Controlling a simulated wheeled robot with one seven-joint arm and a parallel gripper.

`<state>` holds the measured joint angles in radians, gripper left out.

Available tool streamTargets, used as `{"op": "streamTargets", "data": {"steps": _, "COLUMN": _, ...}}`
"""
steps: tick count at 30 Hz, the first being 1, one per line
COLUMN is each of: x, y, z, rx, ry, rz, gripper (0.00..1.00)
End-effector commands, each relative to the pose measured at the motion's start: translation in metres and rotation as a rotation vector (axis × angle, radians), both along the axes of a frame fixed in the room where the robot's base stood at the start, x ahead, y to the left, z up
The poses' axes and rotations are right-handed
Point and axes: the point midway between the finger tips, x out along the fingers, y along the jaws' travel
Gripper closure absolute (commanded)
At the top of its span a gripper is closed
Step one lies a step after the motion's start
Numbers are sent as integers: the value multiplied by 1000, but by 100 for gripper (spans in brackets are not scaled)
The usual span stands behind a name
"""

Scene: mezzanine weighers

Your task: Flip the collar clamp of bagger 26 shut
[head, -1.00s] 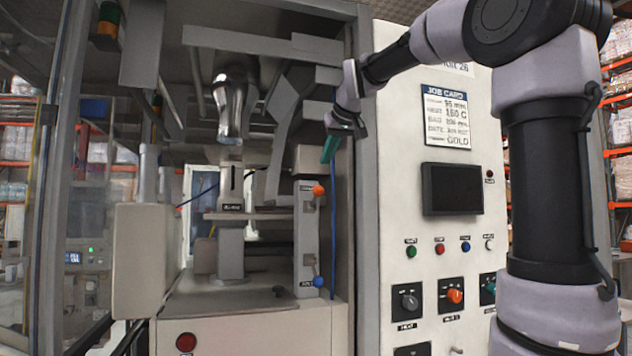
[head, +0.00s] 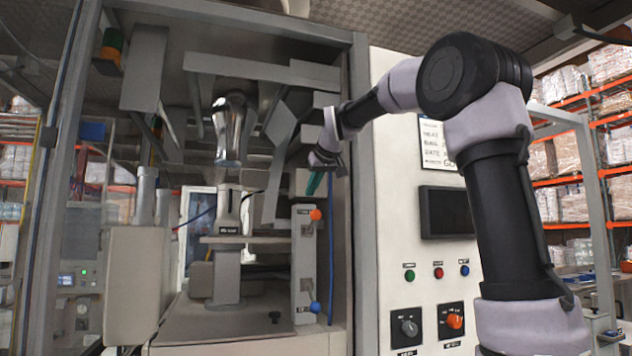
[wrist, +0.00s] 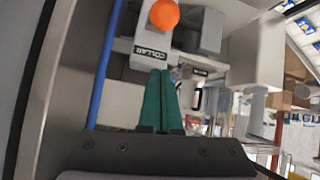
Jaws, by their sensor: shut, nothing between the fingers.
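The collar clamp's orange knob (head: 315,214) sits at the top of an upright pale bracket inside the bagger's open frame. In the wrist view the orange knob (wrist: 164,14) is at the top edge, just above a "COLLAR" label (wrist: 151,51). My gripper (head: 315,184) is just above the knob in the head view. In the wrist view its green fingers (wrist: 161,74) are together and empty, with tips close to the label; I cannot tell whether they touch the bracket. The shiny metal forming tube (head: 230,130) hangs to the left.
A blue knob (head: 315,307) sits lower on the same bracket. A blue hose (wrist: 105,65) runs beside my fingers. The control panel (head: 385,255) with its dark screen (head: 446,212) stands to the right. Grey angled plates (head: 282,125) hang near my gripper.

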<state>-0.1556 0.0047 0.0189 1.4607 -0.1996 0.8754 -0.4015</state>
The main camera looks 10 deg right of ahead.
Motion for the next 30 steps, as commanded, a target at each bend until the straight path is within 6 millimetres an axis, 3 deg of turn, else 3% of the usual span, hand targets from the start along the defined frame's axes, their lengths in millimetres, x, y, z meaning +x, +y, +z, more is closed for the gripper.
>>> {"op": "streamTargets", "data": {"steps": 6, "x": 32, "y": 6, "z": -27, "rx": -1, "ry": 0, "rz": 1, "gripper": 100}}
{"op": "streamTargets", "data": {"steps": 9, "x": 15, "y": 0, "z": -34, "rx": 0, "ry": -1, "rz": -1, "gripper": 100}}
{"op": "streamTargets", "data": {"steps": 15, "x": 2, "y": -4, "z": -45, "rx": 0, "ry": 0, "rz": 0, "gripper": 100}}
{"op": "streamTargets", "data": {"steps": 30, "x": -1, "y": -5, "z": -46, "rx": 0, "ry": -9, "rz": 1, "gripper": 100}}
